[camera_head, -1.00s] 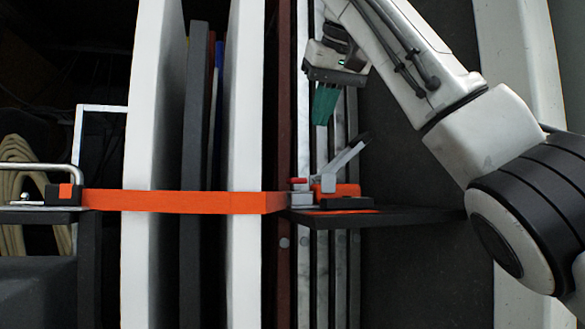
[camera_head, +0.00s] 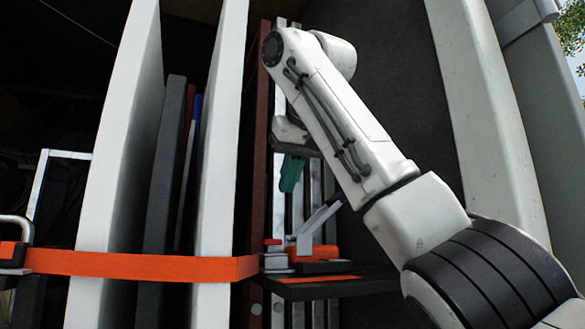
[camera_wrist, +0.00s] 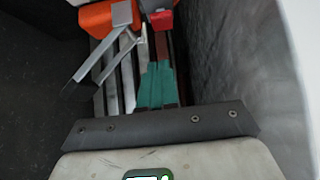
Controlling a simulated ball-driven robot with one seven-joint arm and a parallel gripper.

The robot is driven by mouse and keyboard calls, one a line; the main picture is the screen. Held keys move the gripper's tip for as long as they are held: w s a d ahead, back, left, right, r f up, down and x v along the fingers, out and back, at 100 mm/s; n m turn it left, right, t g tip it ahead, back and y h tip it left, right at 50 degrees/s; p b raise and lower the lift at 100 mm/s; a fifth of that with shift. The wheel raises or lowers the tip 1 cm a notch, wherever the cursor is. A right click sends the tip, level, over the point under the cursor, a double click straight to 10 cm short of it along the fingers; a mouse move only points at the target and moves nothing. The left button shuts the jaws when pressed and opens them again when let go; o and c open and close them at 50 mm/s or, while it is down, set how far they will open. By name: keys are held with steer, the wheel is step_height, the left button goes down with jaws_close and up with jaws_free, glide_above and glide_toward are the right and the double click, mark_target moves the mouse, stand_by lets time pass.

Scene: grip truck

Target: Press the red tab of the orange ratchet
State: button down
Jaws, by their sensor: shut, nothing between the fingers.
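The orange ratchet (camera_head: 318,254) sits on a dark shelf, with its grey lever (camera_head: 320,216) raised at a slant. Its red tab (camera_head: 272,243) is on the ratchet's left end, beside the orange strap (camera_head: 140,265). In the wrist view, the red tab (camera_wrist: 162,19) is at the top centre and the orange ratchet (camera_wrist: 92,19) is to its left, with the lever (camera_wrist: 104,58) reaching down. My gripper (camera_head: 287,188) has teal fingers, shut and empty, above the tab and apart from it. In the wrist view the fingertips (camera_wrist: 159,66) point toward the tab.
The strap runs across two white panels (camera_head: 115,150) (camera_head: 217,150) and a dark board (camera_head: 165,165). Metal rails (camera_head: 297,200) stand behind the ratchet. A dark shelf (camera_head: 345,285) lies under it. A dark wall (camera_head: 390,60) is on the right.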

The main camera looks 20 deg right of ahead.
mark_target(271, 242)
steer(key=w+f, duration=0.1)
steer(key=f, duration=0.1)
steer(key=w+f, duration=0.1)
steer(key=f, duration=0.1)
steer(key=w+f, duration=0.1)
steer(key=f, duration=0.1)
steer(key=shift+w+f, duration=0.25)
steer(key=shift+w, duration=0.15)
steer(key=shift+f, duration=0.6)
steer(key=shift+s+f, duration=0.1)
